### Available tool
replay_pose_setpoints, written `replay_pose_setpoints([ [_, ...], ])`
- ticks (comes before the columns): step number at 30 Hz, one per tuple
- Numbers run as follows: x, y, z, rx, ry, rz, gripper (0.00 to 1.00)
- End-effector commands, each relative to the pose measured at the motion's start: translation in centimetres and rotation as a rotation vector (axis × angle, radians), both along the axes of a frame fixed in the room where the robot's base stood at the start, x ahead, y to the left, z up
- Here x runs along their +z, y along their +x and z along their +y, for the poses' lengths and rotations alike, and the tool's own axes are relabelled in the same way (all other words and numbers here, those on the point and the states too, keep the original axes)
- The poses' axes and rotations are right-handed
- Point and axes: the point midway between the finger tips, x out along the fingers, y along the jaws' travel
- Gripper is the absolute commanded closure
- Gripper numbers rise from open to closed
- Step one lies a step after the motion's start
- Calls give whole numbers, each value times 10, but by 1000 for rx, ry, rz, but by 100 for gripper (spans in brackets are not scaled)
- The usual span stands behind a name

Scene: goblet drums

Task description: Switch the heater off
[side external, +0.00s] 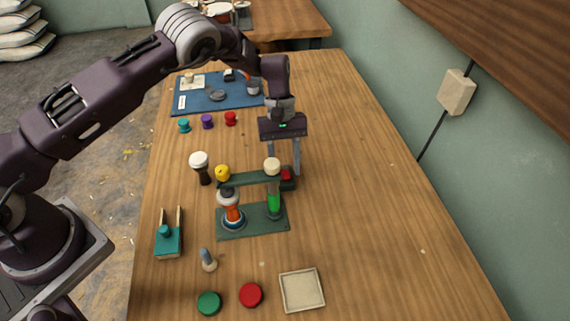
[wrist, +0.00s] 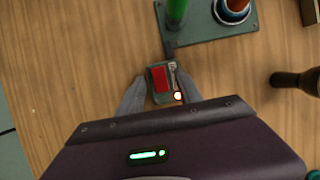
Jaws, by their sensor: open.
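A small dark switch box (wrist: 153,95) with a red rocker (wrist: 160,78), a pale lever-like part and a small glowing lamp (wrist: 178,96) lies below my gripper. It also shows in the side view (side external: 288,184), at the right end of a dark green bar. The box joins a green stand (side external: 252,229) that carries a green drum (side external: 273,202) with a cream top and an orange drum (side external: 232,213) with a blue ring. My gripper (side external: 284,172) points down, open, with one finger on each side of the box. Whether the fingers touch it I cannot tell.
A yellow knob (side external: 222,172) and a dark drum with a white top (side external: 201,167) stand left of my gripper. A teal forked holder (side external: 168,240), green and red discs (side external: 250,294) and a pale tray (side external: 303,291) lie nearer the camera. The table's right side is clear.

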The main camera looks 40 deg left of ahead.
Motion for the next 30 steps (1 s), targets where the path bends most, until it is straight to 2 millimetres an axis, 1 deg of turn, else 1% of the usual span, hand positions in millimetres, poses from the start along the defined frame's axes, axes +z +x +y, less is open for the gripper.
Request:
replay_pose_setpoints([
  [3, 0, 0, 0, 0, 0, 0, 58],
  [4, 0, 0, 0, 0, 0, 0, 62],
  [8, 0, 0, 0, 0, 0, 0, 88],
  [9, 0, 0, 0, 0, 0, 0, 96],
  [10, 0, 0, 0, 0, 0, 0, 100],
  [17, 1, -1, -1, 2, 24, -23, 100],
  [25, 2, -9, -9, -4, 233, -231, 100],
  [30, 2, -10, -10, -1, 304, -304, 100],
])
